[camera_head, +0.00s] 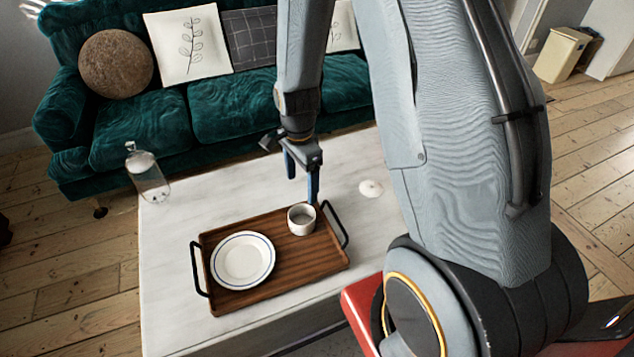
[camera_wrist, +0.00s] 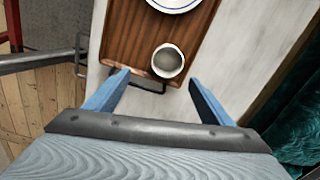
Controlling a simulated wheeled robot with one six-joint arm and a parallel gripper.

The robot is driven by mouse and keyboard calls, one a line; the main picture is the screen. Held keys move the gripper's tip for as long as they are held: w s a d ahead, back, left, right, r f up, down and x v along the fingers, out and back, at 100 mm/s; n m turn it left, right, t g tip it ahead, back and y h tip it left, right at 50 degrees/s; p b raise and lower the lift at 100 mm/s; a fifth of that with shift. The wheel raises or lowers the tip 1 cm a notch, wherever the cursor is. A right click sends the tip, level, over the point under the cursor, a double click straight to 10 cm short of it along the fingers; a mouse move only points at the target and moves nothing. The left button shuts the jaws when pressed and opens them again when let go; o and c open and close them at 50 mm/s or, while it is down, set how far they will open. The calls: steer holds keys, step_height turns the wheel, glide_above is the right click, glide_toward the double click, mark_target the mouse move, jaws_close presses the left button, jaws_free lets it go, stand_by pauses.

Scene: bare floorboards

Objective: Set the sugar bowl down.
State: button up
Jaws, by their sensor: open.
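The sugar bowl, which I take to be the small white round bowl (camera_head: 301,226), stands upright on the right part of a brown wooden tray (camera_head: 305,262) with black handles. My gripper (camera_head: 302,184) is open above and behind the bowl, with its blue fingers pointing down. In the wrist view the bowl (camera_wrist: 168,62) lies just beyond the open fingertips (camera_wrist: 160,80), nearer the right one, with nothing held between them. The bowl's inside looks greyish; its contents are unclear.
A white plate (camera_head: 243,260) with a blue rim lies on the tray's left part. The tray rests on a pale table (camera_head: 172,230). A clear glass vessel (camera_head: 148,178) and a small white disc (camera_head: 370,188) are also on it. A green sofa (camera_head: 140,130) stands behind.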

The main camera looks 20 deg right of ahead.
steer(key=s+r+n, duration=1.5)
steer(key=r, duration=0.1)
steer(key=shift+s+a+n, duration=0.4)
